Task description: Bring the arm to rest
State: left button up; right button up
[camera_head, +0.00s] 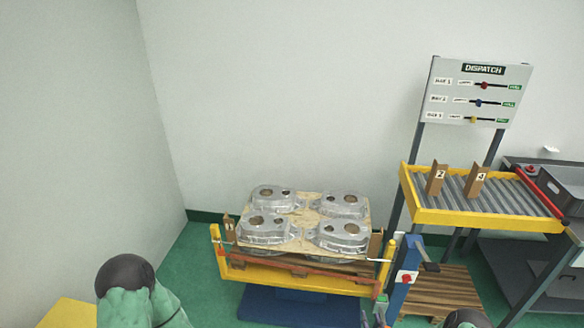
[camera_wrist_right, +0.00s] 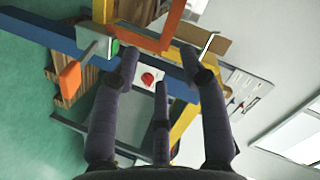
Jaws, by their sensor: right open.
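My right gripper (camera_wrist_right: 160,70) fills the middle of the right wrist view. Its dark fingers are spread apart with nothing held between them. Beyond the fingers is a white plate with a red button (camera_wrist_right: 148,78); a red button (camera_head: 406,278) also shows on the blue post (camera_head: 399,298) in the head view. The gap between the fingers and the button cannot be judged. In the head view the right arm is low, at the bottom edge, and mostly out of frame. My left arm (camera_head: 135,302) shows at lower left; its gripper is out of view.
A yellow-framed lift table (camera_head: 290,277) carries several aluminium castings (camera_head: 267,230) on layered boards. To the right stand a roller conveyor (camera_head: 455,205) with brown dividers, a dispatch board (camera_head: 475,92) and a grey sink (camera_head: 565,185). A wooden pallet (camera_head: 450,285) lies on the green floor.

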jog(key=s+a+f+n+g+y, duration=0.35)
jog(key=s+a+g, duration=0.45)
jog(key=s+a, duration=0.35)
jog(key=s+a+r+n+g, duration=0.1)
jog(key=s+a+r+g, duration=0.1)
jog(key=s, duration=0.6)
jog(key=s+a+r+n+g+y, duration=0.1)
jog(key=s+a+g, duration=0.3)
jog(key=s, duration=0.4)
jog(key=shift+s+a+r+n+g, duration=0.2)
jog(key=shift+r+n+g, duration=0.1)
jog(key=shift+r+n, duration=0.45)
jog(key=shift+d, duration=0.1)
dwell(1.1)
